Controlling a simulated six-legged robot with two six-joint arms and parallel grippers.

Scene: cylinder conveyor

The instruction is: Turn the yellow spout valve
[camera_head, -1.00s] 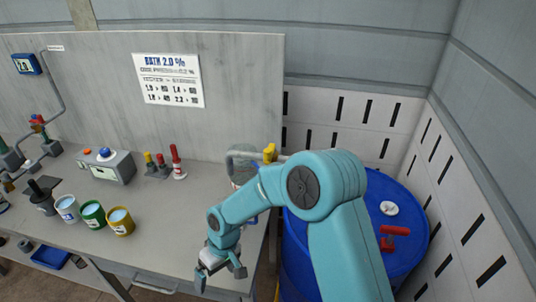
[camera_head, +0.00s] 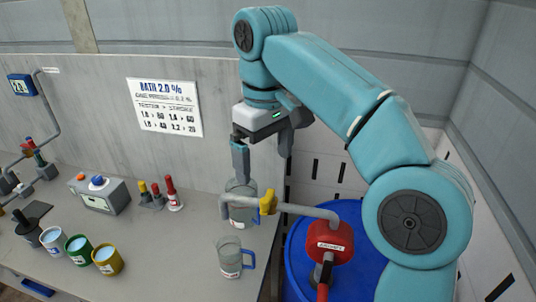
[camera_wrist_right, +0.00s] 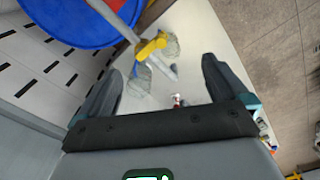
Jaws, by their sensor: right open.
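The yellow spout valve (camera_head: 268,202) sits on a grey spout pipe (camera_head: 305,210) that runs left from a red pump (camera_head: 330,243) and bends down over the table. My right gripper (camera_head: 263,158) is open and empty, pointing down just above the valve, with its fingers apart. In the right wrist view the yellow valve (camera_wrist_right: 152,46) lies beyond the fingertips, between the two open fingers (camera_wrist_right: 158,80), not touched as far as I can see. A clear jug with a blue handle (camera_head: 229,258) stands near the spout's end. My left gripper is out of view.
A clear vessel (camera_head: 240,211) stands behind the spout. A blue drum (camera_head: 350,275) is under the pump. Several coloured cups (camera_head: 77,249), a grey box with buttons (camera_head: 100,195) and red and yellow bottles (camera_head: 173,195) stand farther left on the grey table (camera_head: 180,240).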

